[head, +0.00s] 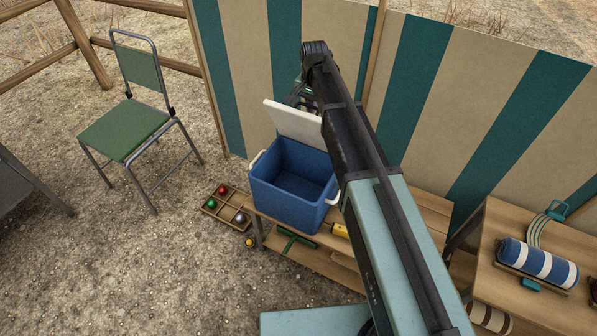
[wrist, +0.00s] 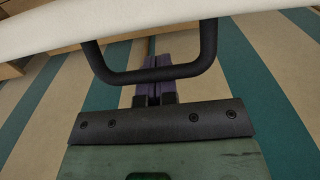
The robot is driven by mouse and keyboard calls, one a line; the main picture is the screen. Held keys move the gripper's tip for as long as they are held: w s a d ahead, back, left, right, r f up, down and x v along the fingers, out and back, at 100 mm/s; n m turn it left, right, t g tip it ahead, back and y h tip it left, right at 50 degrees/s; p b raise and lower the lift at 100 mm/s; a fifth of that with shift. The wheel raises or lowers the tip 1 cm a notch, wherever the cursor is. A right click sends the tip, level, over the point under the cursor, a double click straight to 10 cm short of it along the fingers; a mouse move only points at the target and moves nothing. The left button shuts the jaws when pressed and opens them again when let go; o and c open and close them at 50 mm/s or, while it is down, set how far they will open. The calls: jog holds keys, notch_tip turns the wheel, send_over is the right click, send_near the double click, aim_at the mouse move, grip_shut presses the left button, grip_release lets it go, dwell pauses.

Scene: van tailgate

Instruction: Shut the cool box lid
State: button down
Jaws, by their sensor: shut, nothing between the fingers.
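The blue cool box (head: 291,187) stands on a low wooden bench, its lid (head: 294,123) raised, white and leaning back. The inside of the box looks empty. In the head view my gripper (head: 309,103) is largely hidden beside and behind the lid's upper right part. In the wrist view the white lid (wrist: 150,20) fills the top, with a black handle (wrist: 150,76) hanging from it. My gripper's purple fingertips (wrist: 158,66) are shut together with nothing between them. The handle's bar crosses in front of the fingers; I cannot tell whether they touch.
A striped windbreak (head: 430,90) stands close behind the box. A tray of coloured balls (head: 228,207) lies at the left of the bench. A green folding chair (head: 124,129) stands farther left. A second wooden table (head: 490,280) at right holds a blue and white roll (head: 538,262).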

jog(key=shift+s+a, duration=0.45)
jog(key=shift+s, duration=0.25)
jog(key=shift+s+a, duration=0.45)
jog(key=shift+s, duration=0.2)
jog(key=r+p, duration=0.6)
jog(key=w+r+p, duration=0.1)
jog(key=r+p, duration=0.2)
jog(key=shift+d+r, duration=0.15)
jog(key=shift+d, duration=0.15)
jog(key=shift+f, duration=0.2)
dwell(0.3)
